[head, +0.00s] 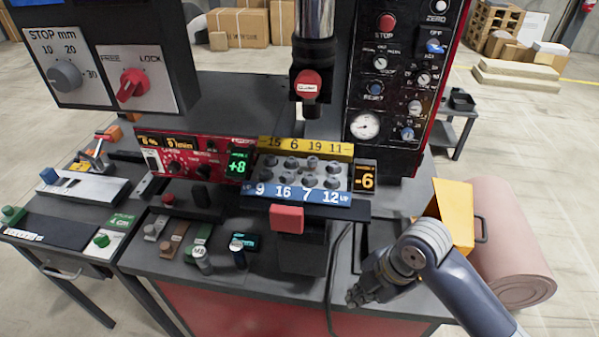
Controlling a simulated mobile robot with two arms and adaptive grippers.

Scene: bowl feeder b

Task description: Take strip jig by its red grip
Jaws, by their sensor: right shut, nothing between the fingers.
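The strip jig (333,172) appears to be the metal plate with several round pegs at the middle of the bench, between a yellow number strip (305,147) and a blue number strip (298,191). A red grip (287,219) sticks out at its front edge, upright and facing me. My right gripper (354,297) is shut and empty. It is low over the bench's front right, to the right of and nearer than the red grip, and apart from it. My left gripper is not in view.
A dark press column (312,60) hangs above the plate. A red control box (195,160) is left of it, and a display reading -6 (364,181) is right. Small blocks and cylinders (201,259) lie at front left. A yellow bin (455,212) stands right, near my arm.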

